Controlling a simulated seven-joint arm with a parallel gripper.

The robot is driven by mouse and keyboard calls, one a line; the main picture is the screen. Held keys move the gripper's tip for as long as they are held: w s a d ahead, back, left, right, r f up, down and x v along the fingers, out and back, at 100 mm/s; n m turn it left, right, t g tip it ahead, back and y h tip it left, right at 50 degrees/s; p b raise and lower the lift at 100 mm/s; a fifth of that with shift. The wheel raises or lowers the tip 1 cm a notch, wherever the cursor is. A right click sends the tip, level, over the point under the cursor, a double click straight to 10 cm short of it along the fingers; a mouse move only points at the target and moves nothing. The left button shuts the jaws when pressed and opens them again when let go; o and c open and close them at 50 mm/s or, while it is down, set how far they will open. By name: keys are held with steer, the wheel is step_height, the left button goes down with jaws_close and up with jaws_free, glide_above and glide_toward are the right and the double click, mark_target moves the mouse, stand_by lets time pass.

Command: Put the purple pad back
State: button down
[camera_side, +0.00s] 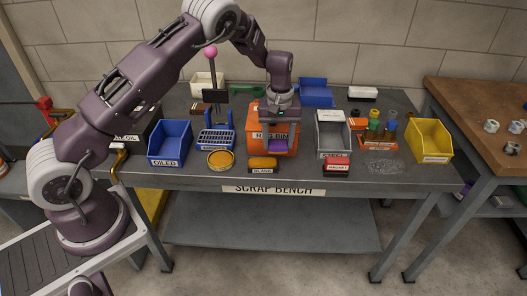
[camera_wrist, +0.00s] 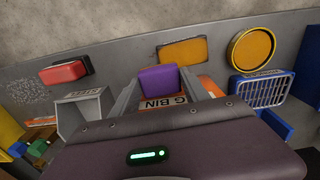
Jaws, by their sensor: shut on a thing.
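The purple pad (camera_side: 277,146) shows at the front of the orange rag bin (camera_side: 253,123), just below the bin's label. My gripper (camera_side: 274,140) points down at the bin and is shut on the pad. In the wrist view the pad (camera_wrist: 158,80) sits between my two grey fingers, with the bin's label partly visible between them. My gripper body hides most of the bin's opening. I cannot tell whether the pad is touching the bin.
An orange pad (camera_side: 262,162) and a round yellow tin (camera_side: 220,160) lie at the front. The blue bin (camera_side: 170,142) and blue basket (camera_side: 216,141) stand left. The grey bin (camera_side: 333,135), red magnet block (camera_side: 337,162) and yellow bin (camera_side: 429,138) are right.

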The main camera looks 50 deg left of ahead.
step_height(320, 180, up, 3)
glide_above(300, 171)
steer(key=shift+w+m, duration=0.1)
steer(key=shift+m, duration=0.2)
steer(key=shift+f, duration=3.95)
steer(key=shift+f, duration=0.45)
steer(key=c, duration=0.9)
jaws_free()
steer(key=shift+o, duration=0.2)
steer(key=o, duration=0.6)
steer(key=shift+c, duration=0.2)
